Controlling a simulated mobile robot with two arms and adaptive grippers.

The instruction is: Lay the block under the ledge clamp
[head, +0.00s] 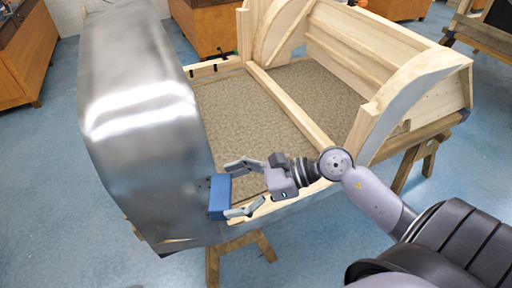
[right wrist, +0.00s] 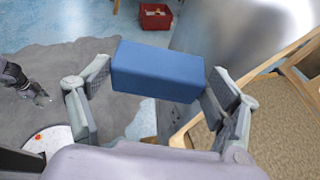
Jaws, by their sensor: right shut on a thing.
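The blue block (head: 219,197) is held between the fingers of my right gripper (head: 234,189), beside the large curved metal panel. In the right wrist view the block (right wrist: 158,70) spans the gap between both fingers (right wrist: 158,85), its long side across. Small dark fittings (head: 208,68) and an orange-tipped piece (head: 226,54) sit on the far ledge of the wooden frame; I cannot tell which is the ledge clamp. My left gripper is not in the head view; a small dark gripper (right wrist: 36,92) at the left of the right wrist view looks like it, too small to judge.
The wooden bodyframe (head: 288,105) has a textured floor and raised sides, and stands on trestles (head: 240,258). The shiny metal panel (head: 140,110) closes its left end. A red bin (right wrist: 155,16) stands on the blue floor. Wooden cabinets (head: 25,55) stand behind.

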